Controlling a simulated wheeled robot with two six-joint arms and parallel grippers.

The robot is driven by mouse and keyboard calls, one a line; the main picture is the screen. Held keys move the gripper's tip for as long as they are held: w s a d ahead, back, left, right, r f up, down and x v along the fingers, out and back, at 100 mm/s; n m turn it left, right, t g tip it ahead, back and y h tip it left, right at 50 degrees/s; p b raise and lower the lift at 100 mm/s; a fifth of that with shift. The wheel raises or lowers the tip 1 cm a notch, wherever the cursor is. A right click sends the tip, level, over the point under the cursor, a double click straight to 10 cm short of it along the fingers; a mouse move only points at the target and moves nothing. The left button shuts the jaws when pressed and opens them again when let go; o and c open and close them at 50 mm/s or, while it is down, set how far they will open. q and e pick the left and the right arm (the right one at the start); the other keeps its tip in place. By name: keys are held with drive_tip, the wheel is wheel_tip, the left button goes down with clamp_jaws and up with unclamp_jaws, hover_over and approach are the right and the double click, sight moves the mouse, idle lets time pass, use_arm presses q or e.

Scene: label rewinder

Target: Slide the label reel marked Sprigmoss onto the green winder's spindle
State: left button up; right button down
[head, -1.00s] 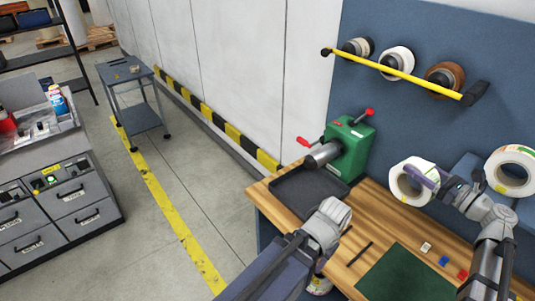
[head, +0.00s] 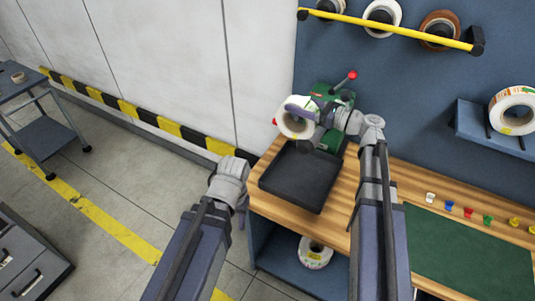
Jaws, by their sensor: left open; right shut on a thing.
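The green winder (head: 330,95) stands at the back left of the wooden bench, with a red-knobbed lever. My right gripper (head: 310,112) is shut on a white label reel (head: 291,124) with a coloured print. The reel is just left of the winder, at its spindle side. It hides the spindle, so I cannot tell whether the reel is around the spindle or in front of its end. The name on the reel is too small to read. My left gripper (head: 231,167) is open and empty, left of the bench's front corner.
A black tray (head: 300,178) lies in front of the winder. Another white reel (head: 514,113) rests on a blue wall shelf, and one (head: 314,253) lies under the bench. Several rolls hang behind a yellow bar (head: 400,31). A green mat (head: 465,250) and small coloured pieces lie at right.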

drive_tip(key=shift+w+a+f, duration=0.1)
drive_tip(key=shift+a, duration=0.2)
drive_tip(key=shift+a+f+b, duration=0.15)
drive_tip(key=shift+f+b, duration=0.1)
drive_tip(key=shift+b, duration=0.05)
use_arm(q)
wheel_tip(320, 180, down, 14)
drive_tip(key=b, duration=1.3)
drive_tip(key=shift+w+a, duration=0.15)
drive_tip(key=shift+a, duration=0.15)
use_arm(e)
drive_tip(key=s+a+f, duration=0.2)
drive_tip(key=s+f, duration=0.7)
drive_tip(key=f, duration=0.4)
drive_tip(key=shift+s+a, duration=0.15)
drive_tip(key=shift+s, duration=0.05)
use_arm(q)
drive_tip(key=shift+r, duration=0.1)
use_arm(e)
drive_tip(key=shift+w, duration=0.2)
drive_tip(key=shift+w+d, duration=1.8)
drive_tip(key=shift+w, duration=0.75)
drive_tip(key=shift+w+d, duration=1.75)
drive_tip(key=shift+w, duration=0.85)
drive_tip(key=shift+w+d, duration=1.8)
drive_tip(key=shift+w, duration=0.75)
